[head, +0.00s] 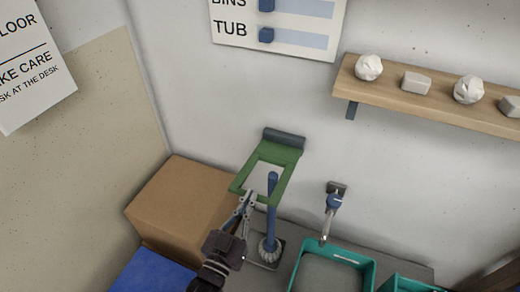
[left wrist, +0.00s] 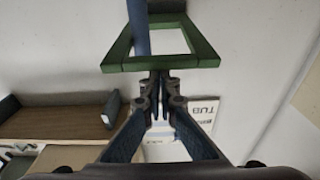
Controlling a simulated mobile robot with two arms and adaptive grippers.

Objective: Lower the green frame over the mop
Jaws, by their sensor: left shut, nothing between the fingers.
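The green frame (head: 289,172) is an open rectangle joined to a dark bracket (head: 284,138) on the wall. The mop (head: 271,220) stands upright below it, with a blue handle and a grey head. The handle's top shows within the frame's opening; how deep it reaches is hard to tell. My left gripper (head: 249,197) is shut and empty, just under the frame's near edge and left of the handle. In the left wrist view the frame (left wrist: 118,52) lies just beyond my fingertips (left wrist: 160,76), and the blue handle (left wrist: 138,25) crosses its opening.
A cardboard box (head: 180,205) stands left of the mop, with a blue surface (head: 150,272) before it. A wooden shelf (head: 430,96) with pale lumps is higher right.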

